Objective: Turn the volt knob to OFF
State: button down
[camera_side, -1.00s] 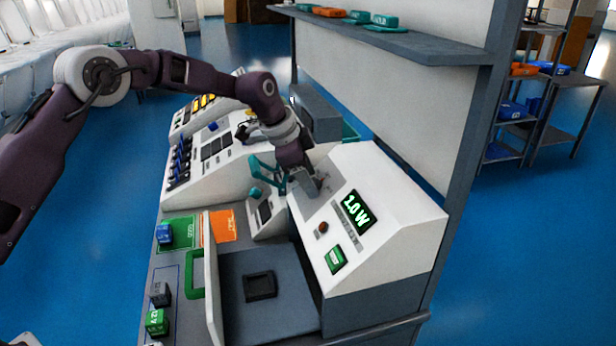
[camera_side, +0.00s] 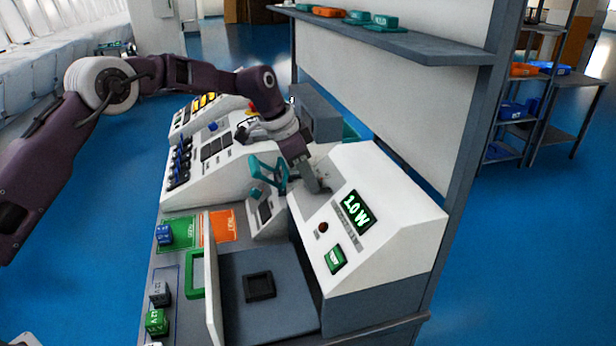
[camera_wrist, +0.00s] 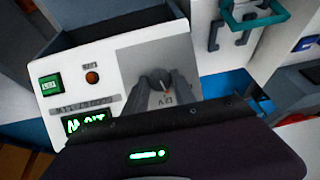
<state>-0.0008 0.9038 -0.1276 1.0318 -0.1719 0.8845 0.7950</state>
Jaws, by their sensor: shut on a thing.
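My gripper (camera_wrist: 160,88) is shut on the volt knob (camera_wrist: 153,80), a small grey knob on a grey square plate (camera_wrist: 130,63) of the white test console. The fingers cover most of the knob, so its pointer and setting cannot be read. In the side view my gripper (camera_side: 322,187) reaches down onto the sloped top of the white console (camera_side: 385,215), and the knob is hidden there. The green display (camera_side: 357,210) on that console appears to read 1.0 W.
A teal handle (camera_side: 268,175) stands close to the left of my gripper. A dark grey bay with an upright white door (camera_side: 213,285) lies in front. A tall wall panel rises behind.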

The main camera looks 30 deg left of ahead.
jog(key=n, duration=0.2)
jog(key=n+g+h, duration=0.1)
jog(key=shift+w+a+n+h, duration=0.2)
jog(key=shift+n+h, duration=0.1)
jog(key=shift+n, duration=0.1)
jog(key=n+h, duration=0.1)
jog(key=n, duration=0.2)
jog(key=shift+a+n+g, duration=0.1)
jog(key=shift+n+g, duration=0.2)
jog(key=shift+g, duration=0.1)
jog(key=shift+n+h, duration=0.3)
jog(key=c, duration=1)
grip_release()
jog(key=shift+c, duration=0.2)
jog(key=v, duration=0.7)
